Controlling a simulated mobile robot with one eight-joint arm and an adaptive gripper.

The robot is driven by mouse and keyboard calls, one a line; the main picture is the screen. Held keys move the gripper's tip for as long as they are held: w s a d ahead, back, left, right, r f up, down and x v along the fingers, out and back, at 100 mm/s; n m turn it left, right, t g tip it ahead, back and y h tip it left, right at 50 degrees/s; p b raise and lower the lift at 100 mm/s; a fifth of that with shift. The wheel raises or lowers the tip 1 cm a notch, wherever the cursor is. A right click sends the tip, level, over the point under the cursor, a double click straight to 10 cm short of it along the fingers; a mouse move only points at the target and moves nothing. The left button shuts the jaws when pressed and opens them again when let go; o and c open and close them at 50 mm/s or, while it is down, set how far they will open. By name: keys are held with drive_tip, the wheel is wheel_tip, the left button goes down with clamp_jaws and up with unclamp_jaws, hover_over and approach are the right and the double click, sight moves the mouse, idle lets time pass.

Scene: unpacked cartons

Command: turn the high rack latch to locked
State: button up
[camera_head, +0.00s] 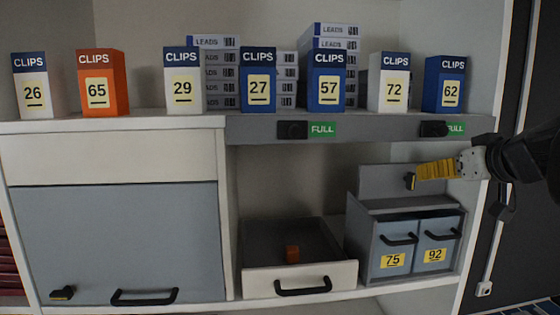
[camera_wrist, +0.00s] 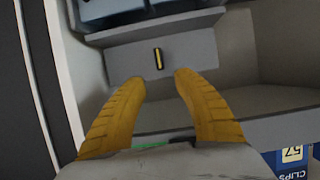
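A small black latch handle with a yellow stripe (camera_head: 410,181) sits on the upright grey panel (camera_head: 375,180) at the top of the small grey rack. In the wrist view the latch (camera_wrist: 158,58) stands lengthwise up the picture, ahead of my fingertips and roughly centred between them. My gripper (camera_head: 418,171) reaches in from the right, close to the latch in the head view. In the wrist view its two yellow fingers (camera_wrist: 160,78) are spread apart with nothing between them. A gap shows between fingertips and latch. No locked or unlocked marking is readable.
Above is a grey rail with dark knobs (camera_head: 292,130) and green FULL labels, under a shelf of numbered CLIPS boxes (camera_head: 257,80). Drawers 75 (camera_head: 393,243) and 92 lie below the latch. An open drawer (camera_head: 300,279) holds an orange block. Another latch (camera_head: 62,293) is lower left.

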sight(414, 177)
drive_tip(key=p+x, duration=0.1)
drive_tip(key=x, duration=0.8)
drive_tip(key=shift+w+a+f+p, duration=0.1)
drive_tip(key=shift+w+p, duration=0.05)
drive_tip(key=shift+p, duration=0.15)
clamp_jaws()
